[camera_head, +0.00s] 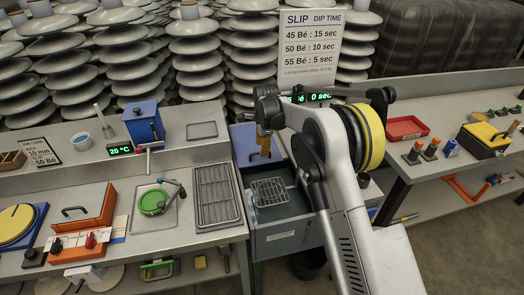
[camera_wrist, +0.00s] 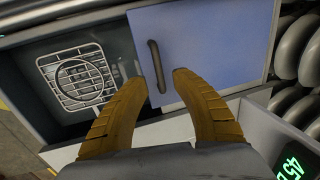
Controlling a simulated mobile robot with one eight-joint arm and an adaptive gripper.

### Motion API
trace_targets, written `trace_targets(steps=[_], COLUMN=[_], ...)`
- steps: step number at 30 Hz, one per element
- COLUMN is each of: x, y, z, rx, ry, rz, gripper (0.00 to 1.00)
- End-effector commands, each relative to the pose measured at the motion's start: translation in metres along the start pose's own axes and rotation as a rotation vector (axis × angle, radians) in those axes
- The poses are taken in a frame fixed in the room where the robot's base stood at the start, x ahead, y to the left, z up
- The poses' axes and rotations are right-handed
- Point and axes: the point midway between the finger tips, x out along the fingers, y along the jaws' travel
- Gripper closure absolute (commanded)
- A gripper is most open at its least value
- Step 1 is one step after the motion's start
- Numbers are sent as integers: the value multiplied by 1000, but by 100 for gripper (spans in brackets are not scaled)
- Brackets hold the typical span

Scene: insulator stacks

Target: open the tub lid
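The grey tub (camera_head: 285,240) stands in the gap between two benches. Its flat blue lid (camera_wrist: 215,40) covers one part, on the right in the wrist view; the lid also shows in the head view (camera_head: 243,142), partly behind my gripper. A dark bar handle (camera_wrist: 154,62) is on the lid. My gripper (camera_wrist: 159,77) is open, and the lower end of the handle appears between its fingertips. I cannot tell whether they touch it. The orange-brown fingers also show in the head view (camera_head: 264,147). A wire rack (camera_head: 270,191) shows in the uncovered part.
Left of the tub, a bench holds a slotted metal tray (camera_head: 217,193), a green round piece (camera_head: 152,201) and a blue box (camera_head: 143,122). The right bench carries a red tray (camera_head: 407,128). A slip sign (camera_head: 312,45) and insulator stacks (camera_head: 196,55) stand behind.

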Motion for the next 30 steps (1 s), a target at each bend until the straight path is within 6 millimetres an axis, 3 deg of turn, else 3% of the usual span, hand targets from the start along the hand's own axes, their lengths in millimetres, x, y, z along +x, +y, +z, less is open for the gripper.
trace_targets(steps=[6, 12, 17, 26, 30], x=[-51, -84, -95, -96, -118], y=[0, 0, 0, 0, 8], z=[0, 0, 0, 0, -9], rx=[0, 0, 0, -1, -46], ry=[0, 0, 0, 0, 3], rz=[0, 0, 0, -1, -15], gripper=[68, 68, 68, 68, 68])
